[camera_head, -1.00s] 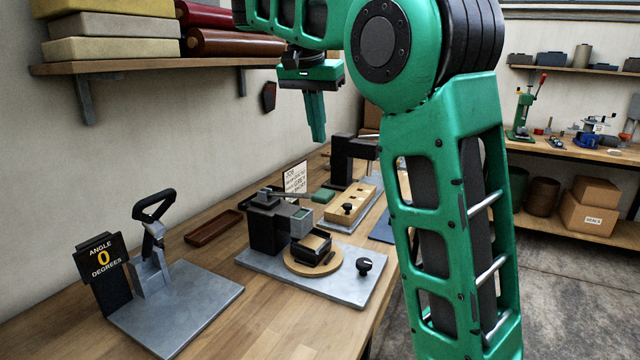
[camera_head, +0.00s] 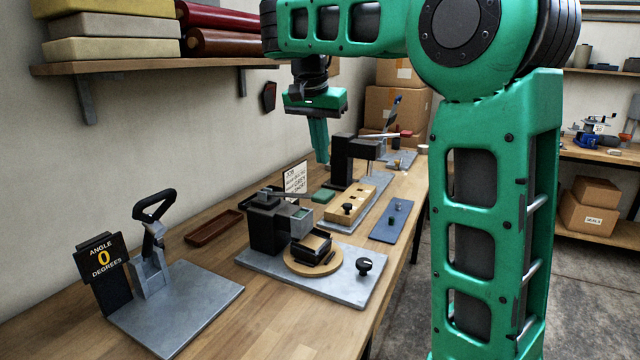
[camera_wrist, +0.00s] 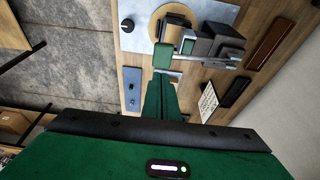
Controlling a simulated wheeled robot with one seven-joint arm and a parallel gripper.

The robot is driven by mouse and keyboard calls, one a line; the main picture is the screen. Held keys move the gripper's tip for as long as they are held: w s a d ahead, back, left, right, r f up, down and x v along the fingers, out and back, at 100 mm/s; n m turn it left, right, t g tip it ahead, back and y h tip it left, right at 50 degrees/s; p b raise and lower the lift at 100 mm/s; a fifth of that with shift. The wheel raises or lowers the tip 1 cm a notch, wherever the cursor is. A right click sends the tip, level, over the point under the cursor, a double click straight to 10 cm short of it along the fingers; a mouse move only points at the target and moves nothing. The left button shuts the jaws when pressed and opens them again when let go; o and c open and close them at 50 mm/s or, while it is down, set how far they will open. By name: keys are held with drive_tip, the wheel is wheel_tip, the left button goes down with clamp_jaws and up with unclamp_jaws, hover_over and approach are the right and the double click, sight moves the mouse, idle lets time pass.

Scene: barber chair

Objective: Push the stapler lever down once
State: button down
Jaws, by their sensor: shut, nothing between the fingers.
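The likely stapler (camera_head: 268,225) is a black and grey bench device with a round wooden turntable, standing on a grey metal plate (camera_head: 255,263). Its lever (camera_head: 290,193) is a thin bar ending in a green pad (camera_head: 323,196), roughly level. My gripper (camera_head: 322,161) points down with its green fingers together and empty. In the head view its tips show above the pad, with a gap in the picture. In the wrist view the pad (camera_wrist: 163,56) lies just beyond my fingertips (camera_wrist: 160,76); I cannot tell the exact distance.
A black press (camera_head: 342,158) with a wooden block (camera_head: 346,207) stands behind the stapler. A blue plate (camera_head: 390,221) lies to the right. An angle stand (camera_head: 152,270) is at the front left, a brown tray (camera_head: 214,228) near the wall. A sign (camera_head: 295,180) stands behind the lever.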

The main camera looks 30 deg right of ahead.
drive_tip(key=x, duration=0.5)
drive_tip(key=a+x, duration=0.1)
drive_tip(key=x, duration=0.2)
drive_tip(key=shift+s+f, duration=0.2)
drive_tip(key=shift+s, duration=0.05)
drive_tip(key=f, duration=0.1)
drive_tip(key=s+f, duration=0.1)
drive_tip(key=f, duration=0.1)
drive_tip(key=s+f, duration=0.1)
drive_tip(key=f, duration=0.1)
drive_tip(key=shift+d+f, duration=0.25)
drive_tip(key=shift+d, duration=0.15)
drive_tip(key=shift+w+r, duration=0.15)
drive_tip(key=shift+r, duration=0.25)
wheel_tip(320, 180, up, 14)
hover_over(329, 197)
drive_tip(key=s, duration=0.3)
drive_tip(key=shift+s+a+f, duration=0.1)
drive_tip(key=shift+a, duration=0.2)
